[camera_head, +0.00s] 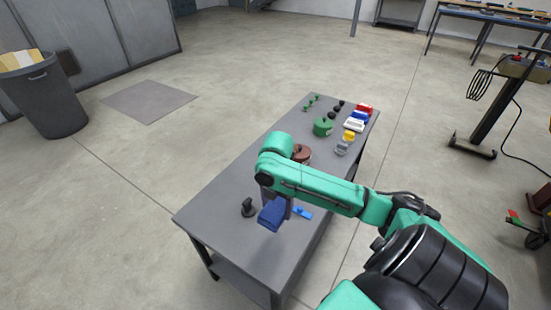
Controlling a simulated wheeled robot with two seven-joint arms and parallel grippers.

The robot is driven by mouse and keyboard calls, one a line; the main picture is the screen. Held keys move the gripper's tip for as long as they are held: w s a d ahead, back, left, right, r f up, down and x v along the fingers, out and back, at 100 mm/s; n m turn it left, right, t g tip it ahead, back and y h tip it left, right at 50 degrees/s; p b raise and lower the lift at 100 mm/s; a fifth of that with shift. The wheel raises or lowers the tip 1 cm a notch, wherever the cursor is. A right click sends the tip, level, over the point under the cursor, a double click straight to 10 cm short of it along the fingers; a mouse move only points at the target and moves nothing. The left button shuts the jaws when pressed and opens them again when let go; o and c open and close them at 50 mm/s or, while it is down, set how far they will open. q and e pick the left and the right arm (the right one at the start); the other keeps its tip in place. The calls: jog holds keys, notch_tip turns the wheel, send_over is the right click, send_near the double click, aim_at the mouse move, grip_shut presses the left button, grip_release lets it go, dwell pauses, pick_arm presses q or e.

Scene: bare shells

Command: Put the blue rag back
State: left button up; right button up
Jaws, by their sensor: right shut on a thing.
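The blue rag (271,215) is a dark blue, folded-looking piece at the near end of the grey table (215,205). My right gripper (274,200) points down from the green arm and is shut on the rag. The arm and wrist hide part of the gripper and the fingertips. I cannot tell whether the rag touches the tabletop. My left gripper is not in view.
A small black object (248,208) stands left of the rag, and a bright blue item (302,212) lies right of it. A brown round object (301,154), a green one (323,127) and several coloured pieces fill the far end. The table's left middle is clear.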

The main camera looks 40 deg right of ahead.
aim_at(276, 244)
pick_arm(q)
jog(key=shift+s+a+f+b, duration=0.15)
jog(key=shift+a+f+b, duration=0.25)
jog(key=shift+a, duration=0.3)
pick_arm(e)
jog(key=f, duration=1.8)
jog(key=shift+a+f, duration=0.1)
jog(key=shift+a, duration=0.15)
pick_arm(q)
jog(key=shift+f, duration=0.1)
pick_arm(e)
jog(key=shift+f, duration=0.15)
jog(key=o, duration=1)
jog(key=shift+r, duration=0.2)
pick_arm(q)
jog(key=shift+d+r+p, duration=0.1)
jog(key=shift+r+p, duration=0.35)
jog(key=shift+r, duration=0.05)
pick_arm(e)
notch_tip(276, 244, up, 12)
